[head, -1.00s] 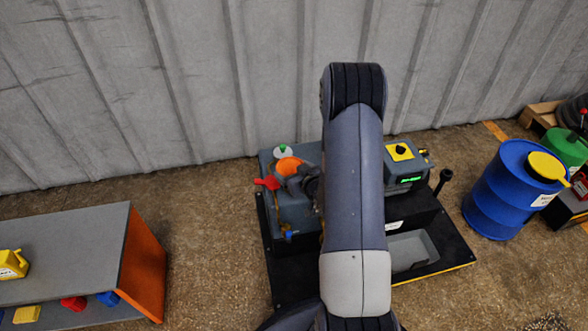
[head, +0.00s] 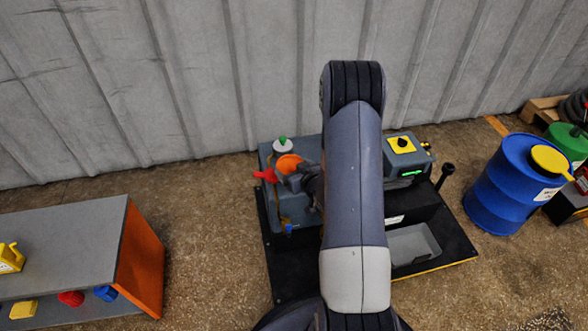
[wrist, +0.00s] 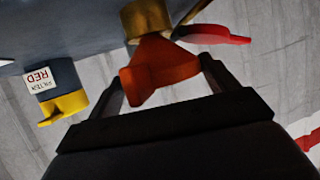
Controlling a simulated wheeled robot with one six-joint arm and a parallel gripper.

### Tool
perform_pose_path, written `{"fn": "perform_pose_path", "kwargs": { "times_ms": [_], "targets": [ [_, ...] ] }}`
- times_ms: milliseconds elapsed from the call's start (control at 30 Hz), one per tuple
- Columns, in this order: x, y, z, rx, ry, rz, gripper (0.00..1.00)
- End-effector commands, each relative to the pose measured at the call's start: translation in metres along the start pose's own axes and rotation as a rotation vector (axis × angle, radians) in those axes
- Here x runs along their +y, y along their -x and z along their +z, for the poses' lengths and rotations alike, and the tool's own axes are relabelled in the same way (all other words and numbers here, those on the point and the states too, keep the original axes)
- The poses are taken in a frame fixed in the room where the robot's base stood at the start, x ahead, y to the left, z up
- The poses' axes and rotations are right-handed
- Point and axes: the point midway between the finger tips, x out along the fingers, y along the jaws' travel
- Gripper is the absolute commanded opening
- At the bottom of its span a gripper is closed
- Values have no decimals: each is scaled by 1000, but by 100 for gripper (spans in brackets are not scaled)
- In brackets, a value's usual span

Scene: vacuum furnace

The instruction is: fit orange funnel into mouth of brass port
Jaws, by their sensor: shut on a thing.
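My gripper (wrist: 162,88) is shut on the orange funnel (wrist: 158,72), with one finger on each side of it in the wrist view. The funnel also shows in the head view (head: 289,164), at the left end of the grey machine. The brass port (wrist: 147,18) shows in the wrist view directly beyond the funnel, and the two overlap or meet there. I cannot tell whether the spout is inside the mouth. The mouth is hidden by the funnel. In the head view my arm covers part of the machine.
A red handle (head: 265,175) sits close beside the funnel. A white cap with a green knob (head: 282,146) stands just behind it. A yellow switch box (head: 401,145) is on the machine's right part. A blue drum (head: 500,190) stands right, a grey-topped bench (head: 70,235) left.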

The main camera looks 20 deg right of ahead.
Motion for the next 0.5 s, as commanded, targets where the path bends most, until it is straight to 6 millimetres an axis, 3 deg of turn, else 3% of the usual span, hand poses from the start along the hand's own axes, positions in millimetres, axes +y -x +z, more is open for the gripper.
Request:
{"fn": "perform_pose_path", "kwargs": {
  "times_ms": [500],
  "targets": [
    [0,-2,4,0,0,0,60]
  ]
}}
